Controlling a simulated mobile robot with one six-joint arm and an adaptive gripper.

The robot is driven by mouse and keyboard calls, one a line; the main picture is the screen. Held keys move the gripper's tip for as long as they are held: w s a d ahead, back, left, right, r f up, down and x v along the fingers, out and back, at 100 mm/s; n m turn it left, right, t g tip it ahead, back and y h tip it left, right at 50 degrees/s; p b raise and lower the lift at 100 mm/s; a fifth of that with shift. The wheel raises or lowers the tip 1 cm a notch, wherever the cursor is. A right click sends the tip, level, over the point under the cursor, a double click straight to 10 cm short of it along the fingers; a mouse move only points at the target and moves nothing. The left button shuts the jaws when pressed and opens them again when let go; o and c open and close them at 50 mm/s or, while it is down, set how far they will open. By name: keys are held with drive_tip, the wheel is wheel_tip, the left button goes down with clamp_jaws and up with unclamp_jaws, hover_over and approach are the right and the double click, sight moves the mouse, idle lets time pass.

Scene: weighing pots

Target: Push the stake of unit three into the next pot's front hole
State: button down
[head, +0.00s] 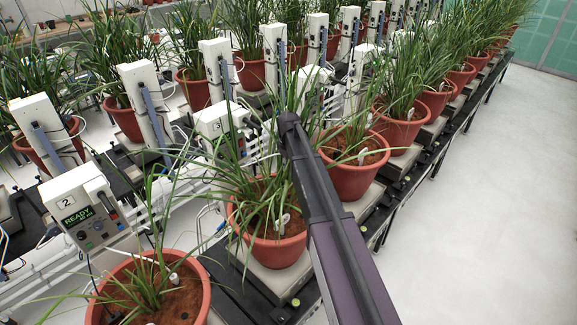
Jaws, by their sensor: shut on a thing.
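My arm (335,225) reaches up from the bottom right, its far end by the leaves at the picture's middle. My gripper is not visible; the arm and leaves cover that area. A white box unit (212,122) stands behind the second pot; its number is too small to read surely. A nearer unit marked 2 (82,207) shows READY on a green screen. The second pot (262,248) holds soil, grass and a white looped piece (282,223). The third pot (352,182) has a small white piece (362,156) in its soil. No held stake can be made out.
The nearest pot (197,307) is at bottom left, with a white peg (173,279). More potted grasses and white upright units (146,103) run back in rows. White cables and tubes cross between the units. The pale floor (480,210) at right is clear.

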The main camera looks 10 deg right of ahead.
drive_tip(key=shift+r, duration=0.1)
idle(0.3)
drive_tip(key=shift+f+b, duration=1.65)
drive_tip(key=shift+f, duration=0.05)
drive_tip(key=shift+d+r, duration=0.1)
